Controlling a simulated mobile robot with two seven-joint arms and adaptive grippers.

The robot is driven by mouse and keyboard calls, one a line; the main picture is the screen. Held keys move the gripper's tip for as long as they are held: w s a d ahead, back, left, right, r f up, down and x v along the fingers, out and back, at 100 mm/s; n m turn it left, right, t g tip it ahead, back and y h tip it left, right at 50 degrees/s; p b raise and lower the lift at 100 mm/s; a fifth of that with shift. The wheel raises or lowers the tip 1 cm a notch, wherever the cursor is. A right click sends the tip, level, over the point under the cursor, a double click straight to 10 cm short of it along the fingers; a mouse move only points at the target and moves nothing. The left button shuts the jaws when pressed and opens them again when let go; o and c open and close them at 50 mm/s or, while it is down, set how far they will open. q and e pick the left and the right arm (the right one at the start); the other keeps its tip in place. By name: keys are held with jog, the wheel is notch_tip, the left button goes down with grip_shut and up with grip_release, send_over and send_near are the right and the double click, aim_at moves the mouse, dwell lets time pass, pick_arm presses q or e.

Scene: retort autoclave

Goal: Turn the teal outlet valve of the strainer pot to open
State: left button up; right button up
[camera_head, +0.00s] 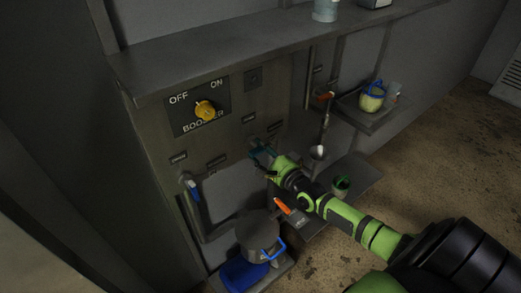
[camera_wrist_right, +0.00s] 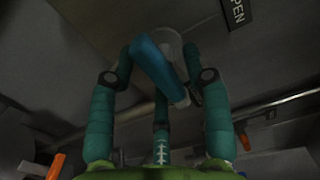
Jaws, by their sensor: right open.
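The teal valve handle (camera_wrist_right: 158,70) is a flat lever on a round grey hub, slanting from upper left to lower right in the right wrist view. My right gripper (camera_wrist_right: 161,60) is open, with its teal fingers on both sides of the lever; whether they touch it is unclear. In the head view my right gripper (camera_head: 262,153) is at the panel, below and right of the booster knob, and mostly hides the valve. An OPEN label (camera_wrist_right: 237,12) is up and right of the lever. My left gripper is not in view.
A yellow booster knob (camera_head: 205,110) is on the panel. A blue lever (camera_head: 193,189) is at lower left. A grey pot (camera_head: 257,234) with blue handles stands below. A ladle (camera_head: 319,151) hangs right of my gripper, near a small shelf (camera_head: 371,122). An upper ledge (camera_head: 250,40) overhangs the panel.

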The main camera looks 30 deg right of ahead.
jog(key=shift+w+f, duration=0.1)
jog(key=shift+w, duration=0.1)
grip_shut()
